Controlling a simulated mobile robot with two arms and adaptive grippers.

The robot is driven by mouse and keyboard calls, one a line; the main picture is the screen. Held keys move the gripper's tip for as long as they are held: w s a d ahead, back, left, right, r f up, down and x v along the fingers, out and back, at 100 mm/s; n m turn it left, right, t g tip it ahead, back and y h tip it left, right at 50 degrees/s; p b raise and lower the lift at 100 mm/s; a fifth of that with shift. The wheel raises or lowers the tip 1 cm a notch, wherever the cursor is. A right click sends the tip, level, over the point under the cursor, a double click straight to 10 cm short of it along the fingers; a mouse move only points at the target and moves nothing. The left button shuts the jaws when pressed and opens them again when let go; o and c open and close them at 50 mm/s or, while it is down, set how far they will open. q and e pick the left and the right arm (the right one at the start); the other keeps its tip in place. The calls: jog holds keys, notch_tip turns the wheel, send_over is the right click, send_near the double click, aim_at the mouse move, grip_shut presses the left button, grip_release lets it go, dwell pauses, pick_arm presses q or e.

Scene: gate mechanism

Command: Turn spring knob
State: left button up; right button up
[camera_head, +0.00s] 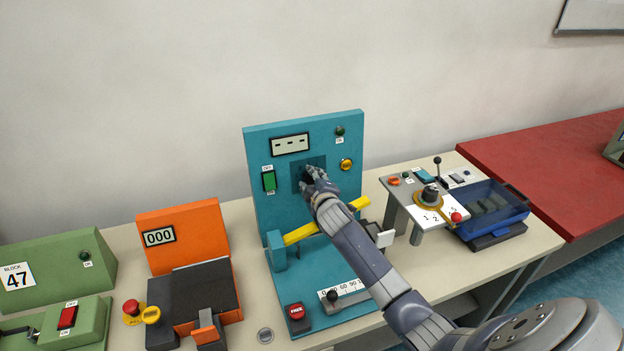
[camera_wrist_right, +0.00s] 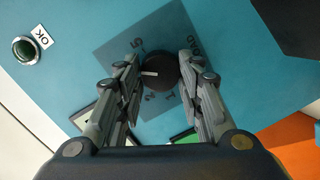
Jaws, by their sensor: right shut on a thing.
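The spring knob (camera_wrist_right: 160,71) is a round black dial with a pale pointer mark. It sits on a dark square plate (camera_wrist_right: 128,48) with printed marks around it, on the teal panel (camera_head: 262,145). In the wrist view the pointer mark lies toward the left side of the knob. My right gripper (camera_wrist_right: 158,68) has one finger on each side of the knob and is shut on it. In the head view my right gripper (camera_head: 311,178) is at the plate and mostly hides the knob. My left gripper is not in view.
A green switch (camera_head: 269,181) and a yellow button (camera_head: 346,164) flank the plate. A yellow bar (camera_head: 302,234) crosses below it. An orange device (camera_head: 185,236) stands to the left, and a lever stand (camera_head: 424,195) with a blue bin (camera_head: 490,209) to the right.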

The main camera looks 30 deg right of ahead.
jog(key=shift+r, duration=0.15)
dwell(0.4)
jog(key=o, duration=1.1)
jog(key=shift+w, duration=0.1)
jog(key=shift+c, duration=0.2)
jog(key=shift+s+a, duration=0.15)
jog(key=shift+s, duration=0.45)
jog(key=v, duration=1)
jog(key=shift+s+a+r, duration=0.15)
jog(key=shift+s, duration=0.2)
